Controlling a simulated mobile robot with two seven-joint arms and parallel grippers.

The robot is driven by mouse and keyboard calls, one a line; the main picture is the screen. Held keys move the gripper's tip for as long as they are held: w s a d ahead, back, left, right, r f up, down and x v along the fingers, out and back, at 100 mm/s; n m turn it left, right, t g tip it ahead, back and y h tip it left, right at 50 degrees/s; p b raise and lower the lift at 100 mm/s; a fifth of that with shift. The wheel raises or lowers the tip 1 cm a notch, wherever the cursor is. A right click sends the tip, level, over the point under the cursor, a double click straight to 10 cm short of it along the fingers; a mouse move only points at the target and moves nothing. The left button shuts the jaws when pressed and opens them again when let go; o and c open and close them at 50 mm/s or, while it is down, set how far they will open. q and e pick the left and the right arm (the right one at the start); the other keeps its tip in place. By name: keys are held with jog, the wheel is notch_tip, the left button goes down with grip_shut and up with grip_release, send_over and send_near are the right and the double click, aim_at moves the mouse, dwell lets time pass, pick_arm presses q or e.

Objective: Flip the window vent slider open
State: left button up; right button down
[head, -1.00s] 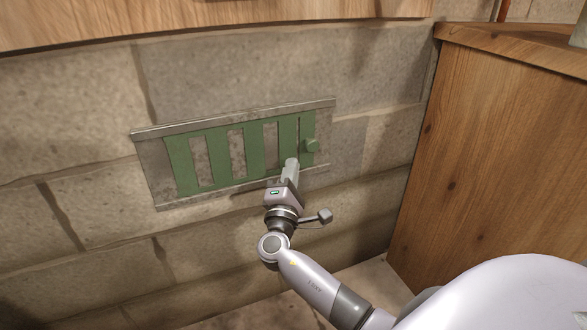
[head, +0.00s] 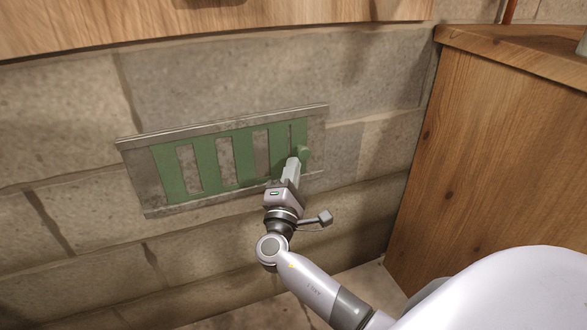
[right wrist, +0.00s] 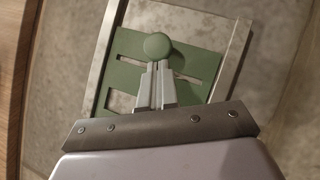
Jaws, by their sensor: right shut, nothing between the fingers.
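The window vent is a grey metal frame (head: 160,208) set in the stone wall, holding a green slotted slider plate (head: 205,165). A round green knob (head: 304,153) stands out near the plate's right end. It also shows in the right wrist view (right wrist: 157,46). My right gripper (head: 293,162) is shut and empty, its fingertips just left of and below the knob in the head view. In the right wrist view the closed fingertips (right wrist: 157,66) lie at the knob's edge; I cannot tell whether they touch. They hide part of the plate. My left gripper is not in view.
A wooden cabinet (head: 480,160) stands to the right of the vent. A wooden ledge (head: 220,22) runs along the wall above it. The stone wall (head: 60,110) left of the vent is clear.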

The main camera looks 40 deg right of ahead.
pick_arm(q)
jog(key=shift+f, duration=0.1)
pick_arm(e)
jog(key=d, duration=0.2)
jog(key=s+d, duration=0.1)
jog(key=d, duration=0.1)
jog(key=shift+d, duration=0.25)
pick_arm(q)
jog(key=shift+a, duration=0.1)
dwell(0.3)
